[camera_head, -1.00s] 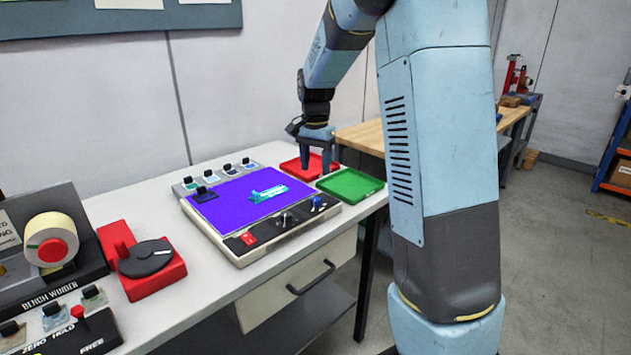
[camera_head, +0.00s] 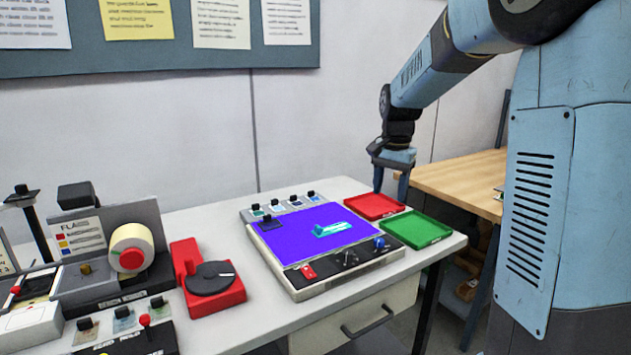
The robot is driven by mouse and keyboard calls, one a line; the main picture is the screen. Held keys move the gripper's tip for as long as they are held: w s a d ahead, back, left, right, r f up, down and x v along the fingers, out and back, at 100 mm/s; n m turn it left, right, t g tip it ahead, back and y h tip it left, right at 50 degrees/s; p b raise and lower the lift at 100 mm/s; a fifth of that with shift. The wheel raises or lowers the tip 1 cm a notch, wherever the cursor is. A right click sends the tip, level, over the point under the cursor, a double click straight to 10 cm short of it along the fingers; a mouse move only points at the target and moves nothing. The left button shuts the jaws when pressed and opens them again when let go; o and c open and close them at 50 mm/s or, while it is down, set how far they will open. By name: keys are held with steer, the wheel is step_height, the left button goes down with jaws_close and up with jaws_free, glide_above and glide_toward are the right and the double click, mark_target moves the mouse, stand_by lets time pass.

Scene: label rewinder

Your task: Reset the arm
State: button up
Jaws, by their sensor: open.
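My arm is blue and dark grey and comes in from the upper right of the head view. My gripper (camera_head: 390,190) points down with its fingers apart, at the back right of the white bench (camera_head: 215,335). It is near the right edge of the red tray (camera_head: 374,206) and behind the green tray (camera_head: 415,229). I see nothing held between the fingers. I cannot tell its exact height over the bench.
A control panel with a purple screen (camera_head: 315,231) lies left of the trays. A red block with a dark dial (camera_head: 207,280) and a bench winder with a cream roll (camera_head: 133,247) stand further left. A wooden table (camera_head: 465,180) is behind on the right.

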steer(key=s+r+n+t, duration=0.1)
steer(key=s+n, duration=0.3)
steer(key=s, duration=1)
steer(key=s+r+n+t, duration=0.2)
steer(key=s+n+t, duration=0.2)
steer(key=s, duration=1)
steer(key=shift+s+a+r, duration=0.25)
steer(key=shift+a+r, duration=0.05)
steer(key=shift+a, duration=0.05)
